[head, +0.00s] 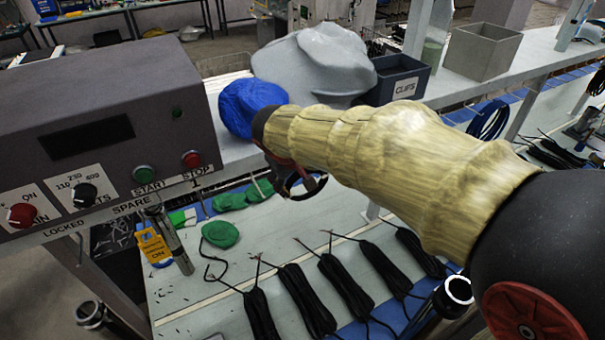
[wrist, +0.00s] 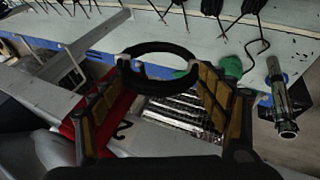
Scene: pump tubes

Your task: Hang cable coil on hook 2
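The cable coil is a black ring (head: 303,187) beyond the end of my tan-sleeved arm in the head view. In the wrist view the coil (wrist: 158,48) spans the gap between the fingertips of my gripper (wrist: 160,72), with a fingertip at each side. My gripper is shut on it across its width, and the coil is in the air. A dark mark like a "2" (wrist: 123,129) shows on a pale surface between the fingers in the wrist view. I cannot make out hook 2 itself. My arm hides part of the shelf edge in the head view.
A grey control box (head: 100,110) stands left, with a blue bundle (head: 245,105), a grey covered bulk (head: 315,65) and a CLIPS bin (head: 400,82) on the shelf. Several black cable bundles (head: 305,300) and green pieces (head: 220,234) lie on the lower bench.

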